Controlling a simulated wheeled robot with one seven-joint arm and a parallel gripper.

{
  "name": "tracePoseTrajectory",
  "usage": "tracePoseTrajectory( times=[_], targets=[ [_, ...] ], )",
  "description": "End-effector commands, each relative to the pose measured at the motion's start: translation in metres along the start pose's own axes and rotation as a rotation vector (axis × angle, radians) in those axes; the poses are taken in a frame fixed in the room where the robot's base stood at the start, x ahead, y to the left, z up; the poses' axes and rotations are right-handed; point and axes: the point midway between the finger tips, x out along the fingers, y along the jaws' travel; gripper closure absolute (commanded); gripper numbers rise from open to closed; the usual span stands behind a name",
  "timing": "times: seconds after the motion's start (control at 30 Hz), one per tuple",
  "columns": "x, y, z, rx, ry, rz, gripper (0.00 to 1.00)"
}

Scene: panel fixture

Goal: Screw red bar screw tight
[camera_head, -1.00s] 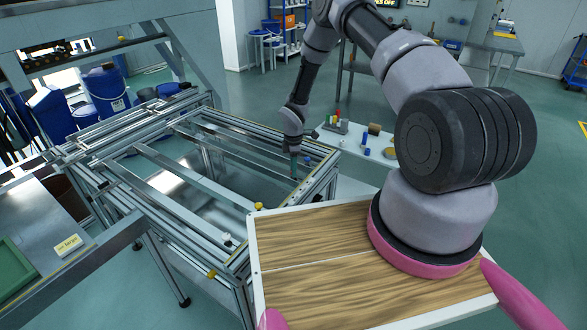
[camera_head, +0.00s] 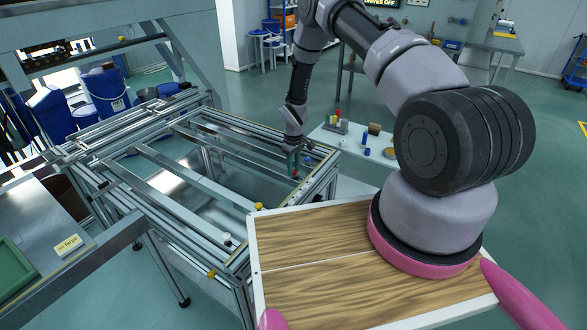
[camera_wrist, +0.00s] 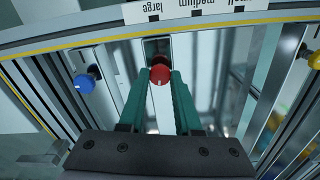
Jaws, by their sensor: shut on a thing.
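The red bar screw (camera_wrist: 160,74) shows as a round red knob on a metal bar in the wrist view. My gripper (camera_wrist: 160,80) has its two green fingers on either side of the knob, shut on it at the fingertips. In the head view my gripper (camera_head: 293,162) points down at the right part of the frame, with the red screw (camera_head: 295,174) just below the fingertips. The screw's shaft is hidden under the knob.
A blue screw (camera_wrist: 85,83) is on a rail left of the red one. A label strip reading "large" and "medium" (camera_wrist: 175,10) runs along the frame edge. The aluminium frame (camera_head: 150,190) has a yellow screw (camera_head: 258,206) nearer me. A small-parts table (camera_head: 350,150) stands behind.

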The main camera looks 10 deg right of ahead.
Motion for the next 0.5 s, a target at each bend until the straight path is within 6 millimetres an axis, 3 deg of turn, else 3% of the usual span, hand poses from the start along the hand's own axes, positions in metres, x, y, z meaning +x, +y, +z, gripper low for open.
tracePoseTrajectory(
  times=[0.5],
  targets=[
    [-0.0010, 0.0001, -0.0016, 0.488, 0.003, 0.001, 1.00]
  ],
)
